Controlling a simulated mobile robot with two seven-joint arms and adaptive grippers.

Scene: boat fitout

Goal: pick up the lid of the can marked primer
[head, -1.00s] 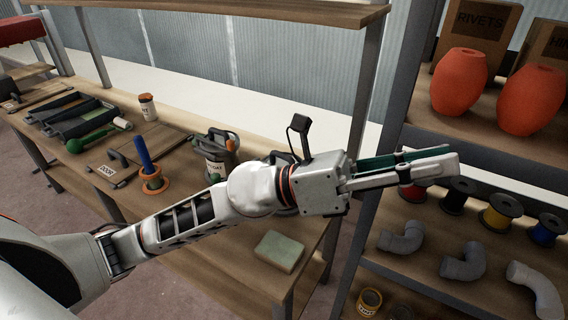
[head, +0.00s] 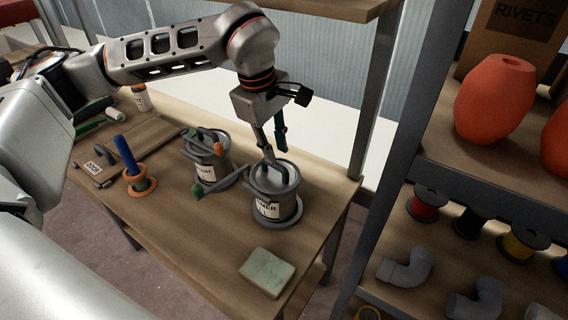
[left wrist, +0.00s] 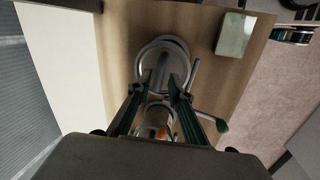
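The grey can whose label shows "MER" (head: 267,208) stands upright at the right part of the workbench. Its round grey lid (head: 287,171) is on top and also shows in the left wrist view (left wrist: 178,47). My left gripper (head: 273,156) points down just above this lid, its two dark fingers apart. In the left wrist view the fingertips (left wrist: 160,88) lie on either side of a raised grey handle on the lid. I cannot tell whether they touch it. My right gripper is not in view.
A second labelled can (head: 207,170) stands left of it, with a green-tipped tool (head: 197,191) between them. A pale green block (head: 266,272) lies near the front edge. An orange-ringed holder with a blue handle (head: 126,155) stands further left. A shelf (head: 425,150) rises on the right.

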